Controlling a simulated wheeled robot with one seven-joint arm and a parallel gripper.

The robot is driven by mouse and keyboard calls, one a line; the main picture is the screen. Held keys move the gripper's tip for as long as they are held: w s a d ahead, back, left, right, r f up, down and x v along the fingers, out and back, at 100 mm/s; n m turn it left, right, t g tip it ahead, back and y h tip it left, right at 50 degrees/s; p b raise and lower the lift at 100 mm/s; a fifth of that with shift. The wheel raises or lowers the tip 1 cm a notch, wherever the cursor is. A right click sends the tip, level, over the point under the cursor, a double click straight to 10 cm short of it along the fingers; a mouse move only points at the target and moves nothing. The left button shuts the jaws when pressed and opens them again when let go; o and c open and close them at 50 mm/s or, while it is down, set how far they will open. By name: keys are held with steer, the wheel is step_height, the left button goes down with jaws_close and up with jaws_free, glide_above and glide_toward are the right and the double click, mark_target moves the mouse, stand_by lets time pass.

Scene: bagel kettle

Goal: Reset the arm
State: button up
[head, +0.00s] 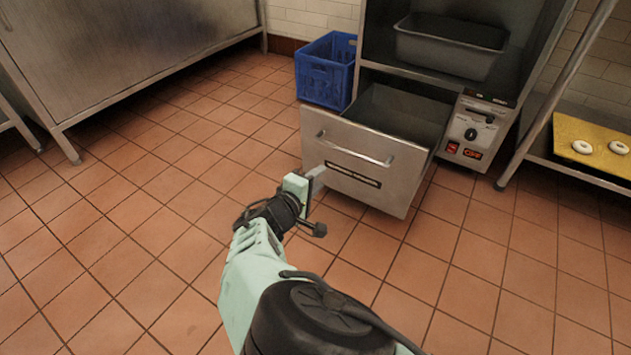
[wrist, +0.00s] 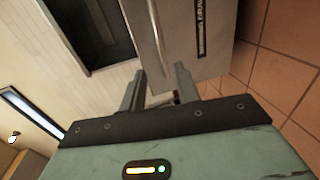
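My arm reaches forward in the head view, and my gripper (head: 317,172) is just in front of the lower left part of a metal drawer (head: 352,168). The drawer is pulled out of the steel unit, and its inside looks empty where I can see it. Its bar handle (head: 355,150) shows to the right of and above my gripper. In the wrist view my gripper (wrist: 160,90) has its two fingers apart, with nothing held between them. The handle (wrist: 156,38) there lies beyond the fingertips. Whether a fingertip touches the drawer front I cannot tell.
A control box (head: 473,130) is right of the drawer. A grey bin (head: 450,50) sits above it. A blue crate (head: 325,72) stands to its left. A yellow tray (head: 592,133) with bagels is on a rack at right. The tiled floor (head: 120,235) at left is clear.

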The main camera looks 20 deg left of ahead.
steer(key=d+r+m+g+h+p, duration=0.2)
steer(key=d+r+m+g, duration=0.25)
steer(key=d, duration=0.55)
steer(key=d+r+m+g+h+p, duration=0.1)
steer(key=d+r+m+g+p, duration=0.2)
steer(key=d+g, duration=0.5)
steer(key=s+d+r+m+g+y+p, duration=0.1)
steer(key=s+d+r+y+p, duration=0.2)
steer(key=s+d+r, duration=0.85)
steer(key=s+d+r+m+g+y+p, duration=0.1)
steer(key=s+d+r+g+y+p, duration=0.15)
steer(key=s+d+r, duration=0.8)
steer(key=s+a+r+p, duration=0.1)
steer(key=r+p, duration=1.8)
steer(key=r, duration=0.1)
steer(key=s+a+r+p, duration=0.2)
steer(key=r+p, duration=1.7)
steer(key=shift+s+r+t, duration=0.15)
steer(key=shift+r+t, duration=0.15)
steer(key=shift+r, duration=0.1)
steer(key=shift+n, duration=0.25)
